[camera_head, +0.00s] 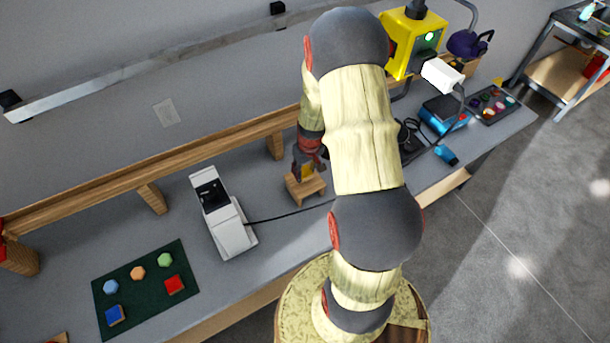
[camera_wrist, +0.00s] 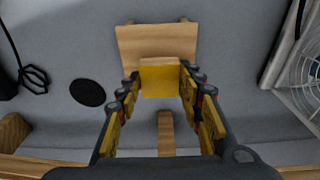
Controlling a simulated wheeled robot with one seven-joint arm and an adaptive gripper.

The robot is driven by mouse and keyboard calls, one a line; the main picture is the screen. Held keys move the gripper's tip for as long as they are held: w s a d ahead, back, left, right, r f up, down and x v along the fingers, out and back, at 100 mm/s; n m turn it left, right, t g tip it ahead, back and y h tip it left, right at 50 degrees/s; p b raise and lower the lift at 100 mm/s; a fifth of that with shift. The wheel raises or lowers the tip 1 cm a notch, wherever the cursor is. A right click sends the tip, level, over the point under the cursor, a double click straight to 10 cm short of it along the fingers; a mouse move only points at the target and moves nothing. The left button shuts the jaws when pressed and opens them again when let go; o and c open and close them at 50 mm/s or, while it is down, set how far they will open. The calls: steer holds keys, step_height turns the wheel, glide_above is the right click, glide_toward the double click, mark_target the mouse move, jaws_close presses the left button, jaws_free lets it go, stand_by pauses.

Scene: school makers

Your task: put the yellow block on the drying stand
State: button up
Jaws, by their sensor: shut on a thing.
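The yellow block (camera_wrist: 160,80) is between the fingertips of my gripper (camera_wrist: 161,88) in the wrist view, and the gripper is shut on it. In the head view a small patch of the yellow block (camera_head: 307,172) shows below my gripper (camera_head: 309,164). The small wooden drying stand (camera_head: 306,188) is on the grey bench under the gripper; its top also shows in the wrist view (camera_wrist: 150,38). The block overlaps one edge of the stand in the wrist view. I cannot tell whether it touches the stand.
A white device (camera_head: 224,217) stands left of the stand, its black cable running past the stand. A green mat (camera_head: 145,290) with several coloured pieces lies further left. A wooden rail (camera_head: 100,205) runs along the wall. Blue equipment (camera_head: 440,115) stands at the right.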

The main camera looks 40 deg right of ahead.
mark_target(306, 172)
steer(key=shift+w+d+f, duration=0.1)
steer(key=shift+f, duration=0.85)
steer(key=shift+w+d+f, duration=0.1)
steer(key=shift+f, duration=0.8)
steer(key=shift+f, duration=0.1)
steer(key=o, duration=0.9)
steer(key=shift+o, duration=0.2)
steer(key=r, duration=0.4)
steer(key=s+r, duration=0.1)
steer(key=r, duration=0.6)
steer(key=shift+s+a+r+p, duration=0.25)
steer(key=shift+s+r+p, duration=0.05)
steer(key=shift+s+r, duration=0.1)
steer(key=s+a+r+n+t, duration=0.1)
steer(key=s+a+r, duration=0.1)
steer(key=a+r, duration=0.95)
steer(key=s+a+r+n+t, duration=0.1)
steer(key=s+a+r+t, duration=0.1)
steer(key=a+r, duration=0.95)
steer(key=s+a+r, duration=0.3)
steer(key=s+r, duration=0.4)
steer(key=s, duration=0.2)
steer(key=shift+s+a+r+n+t, duration=0.2)
steer(key=shift+a+n+t, duration=0.1)
steer(key=shift+n+t, duration=0.1)
